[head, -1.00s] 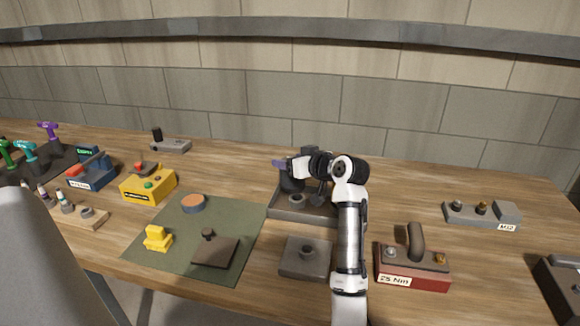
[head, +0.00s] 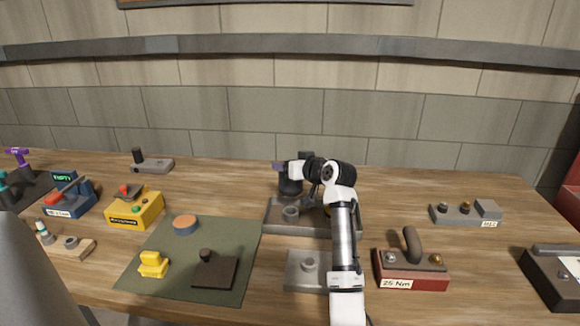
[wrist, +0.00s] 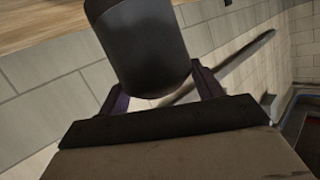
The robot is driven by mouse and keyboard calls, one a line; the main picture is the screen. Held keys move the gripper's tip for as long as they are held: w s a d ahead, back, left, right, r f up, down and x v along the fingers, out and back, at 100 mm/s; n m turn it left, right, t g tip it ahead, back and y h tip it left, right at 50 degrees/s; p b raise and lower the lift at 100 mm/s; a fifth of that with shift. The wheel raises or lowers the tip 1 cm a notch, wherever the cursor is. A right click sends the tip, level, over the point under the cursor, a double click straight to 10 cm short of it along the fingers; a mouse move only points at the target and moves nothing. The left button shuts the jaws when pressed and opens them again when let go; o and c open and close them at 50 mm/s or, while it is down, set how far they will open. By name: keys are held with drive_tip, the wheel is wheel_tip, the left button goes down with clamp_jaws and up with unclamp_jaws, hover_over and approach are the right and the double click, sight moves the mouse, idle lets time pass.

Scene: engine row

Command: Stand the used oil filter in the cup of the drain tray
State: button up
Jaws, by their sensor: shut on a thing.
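The used oil filter (head: 290,187) is a dark cylinder. My gripper (head: 281,166), with purple fingers, is shut on it; the wrist view shows the filter (wrist: 140,45) between both fingers (wrist: 160,88). In the head view the filter looks upright, just behind and above the cup (head: 291,214) of the grey drain tray (head: 285,230). I cannot tell whether its lower end touches anything. The cup's opening looks empty. My arm hides the right part of the tray.
A grey plate with a stub (head: 307,268) lies in front of the tray, and a red 25 Nm box (head: 412,272) at right. A green mat (head: 185,260) with several parts lies left.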

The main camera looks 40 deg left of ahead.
drive_tip(key=shift+f, duration=0.1)
idle(0.3)
drive_tip(key=shift+f, duration=2.2)
drive_tip(key=shift+f+b, duration=0.85)
drive_tip(key=shift+f, duration=0.4)
drive_tip(key=o, duration=1.1)
drive_tip(key=shift+c, duration=0.2)
drive_tip(key=shift+o, duration=0.2)
drive_tip(key=shift+f, duration=0.15)
drive_tip(key=shift+d, duration=0.15)
